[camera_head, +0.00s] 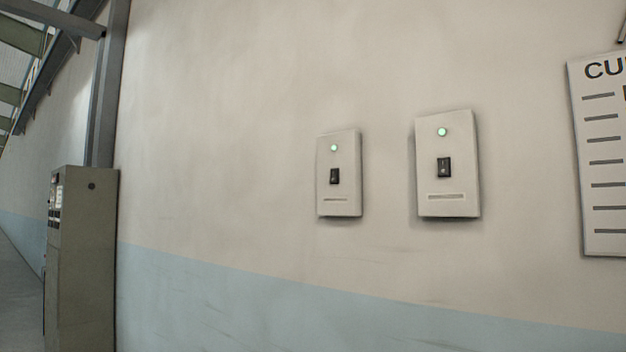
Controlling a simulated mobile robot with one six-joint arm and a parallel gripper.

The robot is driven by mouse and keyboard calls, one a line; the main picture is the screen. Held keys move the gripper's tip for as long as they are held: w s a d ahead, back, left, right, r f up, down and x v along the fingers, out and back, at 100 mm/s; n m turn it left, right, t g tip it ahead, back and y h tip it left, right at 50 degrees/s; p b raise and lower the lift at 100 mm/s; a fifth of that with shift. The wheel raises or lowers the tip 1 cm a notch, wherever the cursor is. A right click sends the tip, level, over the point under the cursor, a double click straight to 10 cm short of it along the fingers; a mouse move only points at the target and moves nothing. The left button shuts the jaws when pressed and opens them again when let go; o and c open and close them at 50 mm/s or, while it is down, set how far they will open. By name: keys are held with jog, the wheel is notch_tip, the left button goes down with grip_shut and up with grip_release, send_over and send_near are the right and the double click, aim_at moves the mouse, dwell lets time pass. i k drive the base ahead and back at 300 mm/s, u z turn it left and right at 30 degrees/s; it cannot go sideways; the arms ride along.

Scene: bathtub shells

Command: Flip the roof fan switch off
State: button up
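Two pale switch plates are mounted side by side on the wall. The left plate (340,186) has a small dark rocker switch (335,176) and a lit green lamp (334,148) above it. The right plate (447,177) looks larger, with a dark rocker switch (443,167) and a lit green lamp (442,132). Each plate has a narrow label strip below its switch, too small to read. I cannot tell which one is the roof fan switch. My gripper is not in view.
A grey-green cabinet (85,262) stands at the left by a steel column (107,85). A white sign (602,150) with dark lines hangs at the right edge. The wall (220,120) between is bare, cream above and light blue below.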

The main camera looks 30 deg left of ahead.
aim_at(334, 172)
jog(key=u, duration=0.2)
jog(key=i, duration=1)
jog(key=z, duration=0.05)
